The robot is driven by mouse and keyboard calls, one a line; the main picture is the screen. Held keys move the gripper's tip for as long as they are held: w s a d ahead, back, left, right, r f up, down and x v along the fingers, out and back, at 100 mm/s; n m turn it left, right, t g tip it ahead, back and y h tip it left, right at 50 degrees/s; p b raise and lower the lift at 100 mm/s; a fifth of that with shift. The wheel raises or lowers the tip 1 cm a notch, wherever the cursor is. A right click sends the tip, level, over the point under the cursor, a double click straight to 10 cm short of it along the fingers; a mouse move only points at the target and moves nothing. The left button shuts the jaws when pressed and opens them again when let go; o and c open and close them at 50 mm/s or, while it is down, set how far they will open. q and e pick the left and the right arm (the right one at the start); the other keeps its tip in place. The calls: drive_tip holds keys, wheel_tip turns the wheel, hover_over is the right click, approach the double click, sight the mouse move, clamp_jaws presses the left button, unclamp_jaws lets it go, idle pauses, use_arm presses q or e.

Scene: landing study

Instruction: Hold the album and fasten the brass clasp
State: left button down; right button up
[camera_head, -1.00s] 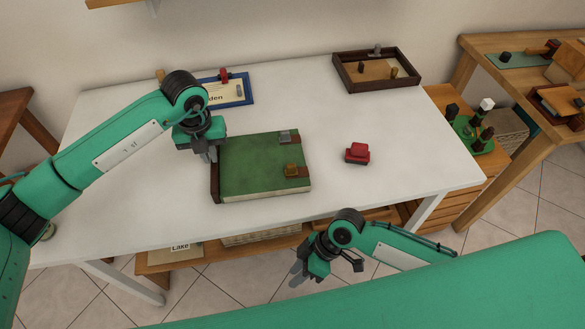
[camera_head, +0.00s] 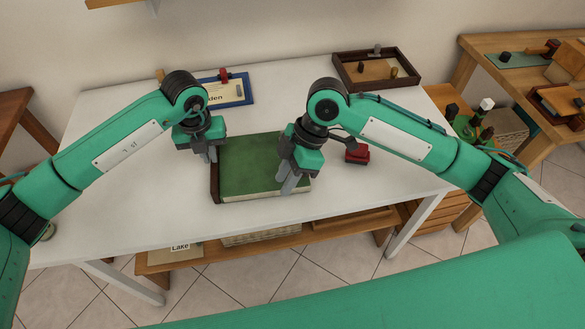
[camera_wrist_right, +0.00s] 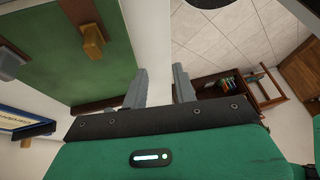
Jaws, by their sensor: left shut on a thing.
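The green album (camera_head: 245,165) lies closed on the white table, its dark spine to the left. My left gripper (camera_head: 212,156) is shut on the album at its left edge, toward the back. My right gripper (camera_head: 288,184) is at the album's right front edge, pointing down. In the right wrist view its two fingers (camera_wrist_right: 158,86) are apart with nothing between them. That view also shows the album's green cover (camera_wrist_right: 45,65), a brown strap (camera_wrist_right: 77,10) and the brass clasp (camera_wrist_right: 92,39) beside the fingers. The clasp is hidden behind my right gripper in the head view.
A red object (camera_head: 357,154) sits on the table (camera_head: 410,150) right of my right gripper. A blue-framed sign (camera_head: 232,92) and a dark wooden tray (camera_head: 345,72) stand at the back. The table's front edge is close to the album. The table's left part is clear.

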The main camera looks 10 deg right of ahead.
drive_tip(key=w+d+r+m+t+h, duration=0.1)
drive_tip(key=w+d+r+t+h, duration=0.15)
drive_tip(key=w+d, duration=0.25)
drive_tip(key=shift+y, duration=0.35)
drive_tip(key=shift+x, duration=3)
drive_tip(key=shift+w, duration=0.1)
drive_tip(key=shift+a, duration=0.1)
clamp_jaws()
